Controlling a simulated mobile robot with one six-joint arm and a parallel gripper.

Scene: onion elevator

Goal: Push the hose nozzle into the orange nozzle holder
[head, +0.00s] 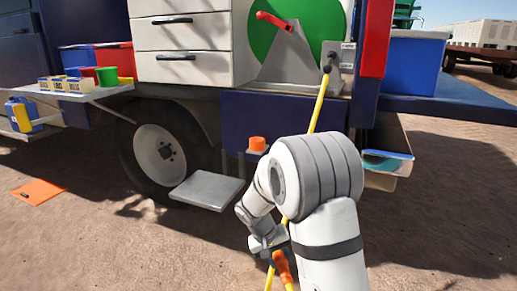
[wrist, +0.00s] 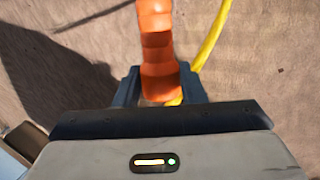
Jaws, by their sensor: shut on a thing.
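The orange hose nozzle (wrist: 157,45) is between the dark fingers of my gripper (wrist: 158,88), which is shut on it. In the head view the nozzle (head: 283,267) hangs at the bottom, in front of my gripper (head: 275,248), low over the dirt. The yellow hose (head: 321,105) runs down from a grey fitting beside the green reel and passes behind my arm. The hose also shows in the wrist view (wrist: 212,38). The orange nozzle holder (head: 257,144) appears on the truck's lower side, just left of my arm and well above my gripper; it is apart from the nozzle.
A grey step plate (head: 207,189) juts out left of my arm, near a wheel (head: 160,154). A side shelf (head: 85,93) carries boxes and cups. An open bin (head: 386,162) hangs at the right. An orange sheet (head: 38,191) lies on open ground.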

